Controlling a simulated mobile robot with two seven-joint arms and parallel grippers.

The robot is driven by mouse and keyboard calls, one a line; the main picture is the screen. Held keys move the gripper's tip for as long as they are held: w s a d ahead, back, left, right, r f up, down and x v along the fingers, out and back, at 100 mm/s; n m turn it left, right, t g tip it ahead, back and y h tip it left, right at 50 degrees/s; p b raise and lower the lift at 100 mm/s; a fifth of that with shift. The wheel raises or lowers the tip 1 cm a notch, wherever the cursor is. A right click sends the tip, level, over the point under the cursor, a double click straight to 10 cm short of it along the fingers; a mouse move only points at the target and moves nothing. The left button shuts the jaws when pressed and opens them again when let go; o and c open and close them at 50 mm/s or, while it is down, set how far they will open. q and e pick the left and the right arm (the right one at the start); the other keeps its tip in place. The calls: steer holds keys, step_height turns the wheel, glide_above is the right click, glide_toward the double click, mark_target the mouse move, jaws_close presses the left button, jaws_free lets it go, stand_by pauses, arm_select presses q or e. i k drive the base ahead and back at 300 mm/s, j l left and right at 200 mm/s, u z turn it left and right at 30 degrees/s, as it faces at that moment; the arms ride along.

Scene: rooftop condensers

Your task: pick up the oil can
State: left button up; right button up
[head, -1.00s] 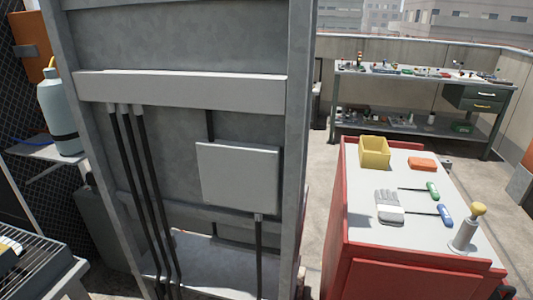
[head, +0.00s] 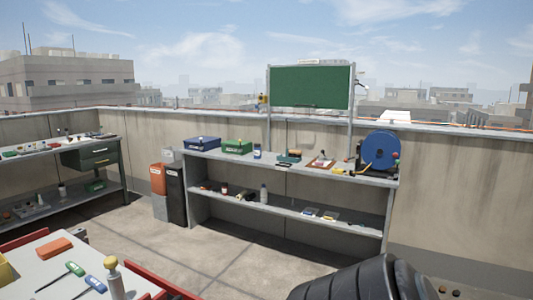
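I cannot pick out the oil can for certain in the head view. A grey cylinder with a yellow knob on top (head: 113,279) stands upright on the red cart's pale top at the bottom left; I cannot tell whether it is the oil can. Neither of my grippers is in view.
The red cart (head: 35,238) is at bottom left, a green-drawered workbench (head: 92,158) behind it. The grey shelf bench (head: 350,177) stands along the wall with a blue reel (head: 381,151). A dark ribbed object (head: 365,282) fills the bottom right. Floor between cart and bench is clear.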

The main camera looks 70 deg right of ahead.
mark_target(258, 151)
steer(key=z, duration=2.25)
steer(key=i+l+z, duration=0.25)
steer(key=i, duration=0.2)
steer(key=i+l+z, duration=0.25)
steer(key=i, duration=0.2)
steer(key=i+l+z, duration=0.25)
steer(key=i, duration=0.25)
steer(key=i+u, duration=0.15)
steer(key=i, duration=0.5)
steer(key=i+l+u, duration=0.15)
steer(key=i, duration=0.55)
steer(key=i+j+u, duration=0.1)
steer(key=i+u, duration=0.5)
steer(key=u, duration=0.15)
steer(key=i+u, duration=0.4)
steer(key=i+j+u, duration=0.15)
steer(key=i, duration=0.35)
steer(key=i+j+u, duration=0.15)
steer(key=i+j, duration=0.15)
steer(key=i, duration=0.2)
steer(key=i+j+z, duration=0.6)
steer(key=z, duration=0.2)
